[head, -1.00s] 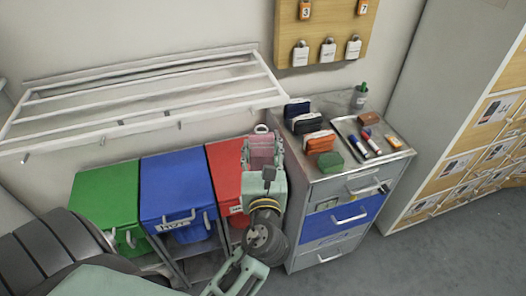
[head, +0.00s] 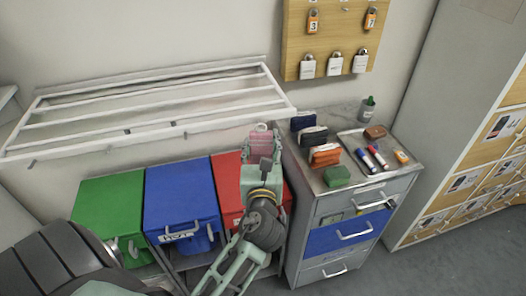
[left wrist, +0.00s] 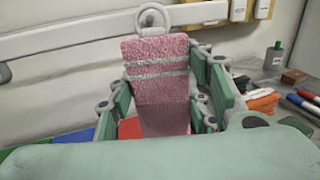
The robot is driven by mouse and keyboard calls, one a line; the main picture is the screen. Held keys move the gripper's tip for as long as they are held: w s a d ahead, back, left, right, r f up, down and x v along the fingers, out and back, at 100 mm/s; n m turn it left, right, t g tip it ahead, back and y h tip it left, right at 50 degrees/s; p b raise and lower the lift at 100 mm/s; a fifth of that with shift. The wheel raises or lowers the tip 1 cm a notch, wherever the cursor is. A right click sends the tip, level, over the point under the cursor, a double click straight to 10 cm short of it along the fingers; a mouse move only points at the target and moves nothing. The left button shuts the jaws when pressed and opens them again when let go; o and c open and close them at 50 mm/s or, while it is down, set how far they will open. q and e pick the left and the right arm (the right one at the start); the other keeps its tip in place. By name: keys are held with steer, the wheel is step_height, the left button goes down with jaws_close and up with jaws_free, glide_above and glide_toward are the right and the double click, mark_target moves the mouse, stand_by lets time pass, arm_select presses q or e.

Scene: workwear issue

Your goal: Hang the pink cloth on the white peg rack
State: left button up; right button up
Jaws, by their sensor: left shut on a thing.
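The pink cloth (head: 262,143) hangs upright in my left gripper (head: 263,158), below the right end of the rack in the head view. In the left wrist view the cloth (left wrist: 157,75) has pale stripes and a light ring at its top. The left fingers (left wrist: 165,100) are shut on it from both sides. The white peg rack (head: 150,103) is on the wall at the left, with small pegs along its front rail. The ring is near the rail's right end; I cannot tell whether they touch. My right gripper is not in view.
Green (head: 108,212), blue (head: 180,200) and red (head: 228,180) bins stand under the rack. A metal drawer cabinet (head: 310,215) to the right bears wallets, markers and a small bottle (head: 367,108). A padlock board (head: 332,40) hangs above.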

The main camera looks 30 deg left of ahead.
arm_select(q)
steer(key=shift+w+a, duration=0.4)
steer(key=shift+w+a+f+p, duration=0.2)
steer(key=shift+w+a+p, duration=0.15)
steer(key=shift+a+p, duration=0.1)
steer(key=shift+f, duration=0.1)
steer(key=o, duration=1.1)
